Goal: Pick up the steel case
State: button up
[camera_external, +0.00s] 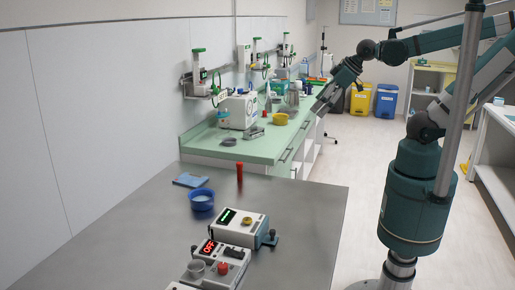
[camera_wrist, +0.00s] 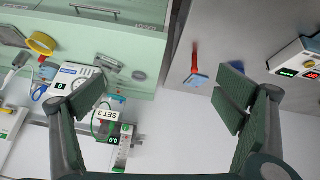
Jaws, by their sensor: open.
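The steel case appears to be the small grey metallic box (camera_external: 255,132) on the green counter, in front of the white machine. It also shows in the wrist view (camera_wrist: 108,63), near the counter's edge with the white machine. My gripper (camera_external: 322,103) hangs in the air above the counter's right side, to the right of the case and apart from it. In the wrist view my gripper (camera_wrist: 155,112) has its two fingers wide apart, with nothing held between them.
On the green counter (camera_external: 205,141) are a grey dish (camera_external: 229,141), a yellow bowl (camera_external: 280,120), the white machine (camera_external: 239,111) and bottles behind. The nearer grey table (camera_external: 150,215) holds a red upright object (camera_external: 239,178), a blue bowl (camera_external: 201,202) and control boxes (camera_external: 238,227).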

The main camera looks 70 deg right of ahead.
jog(key=w+d+f+n+t+h+b, duration=0.1)
jog(key=w+d+f+n+h, duration=0.15)
jog(key=w+d+n, duration=0.4)
jog(key=w+d+f+n+t+h+b, duration=0.15)
jog(key=w+d+f+n, duration=0.25)
jog(key=w+n, duration=0.6)
jog(key=n+t+h+b, duration=0.1)
jog(key=n+t+b, duration=0.1)
jog(key=n, duration=0.9)
send_near(255, 127)
jog(key=shift+w+a+r, duration=0.1)
jog(key=shift+w, duration=0.75)
jog(key=shift+w+d+f+n, duration=0.15)
jog(key=shift+d+f+n, duration=0.05)
jog(key=shift+f+n, duration=0.2)
jog(key=shift+w+d+f+n, duration=0.2)
jog(key=shift+f+n, duration=0.1)
jog(key=shift+n, duration=0.15)
jog(key=shift+t, duration=0.25)
jog(key=shift+w, duration=0.1)
jog(key=shift+b+x, duration=0.4)
jog(key=shift+x, duration=0.75)
jog(key=shift+d, duration=0.1)
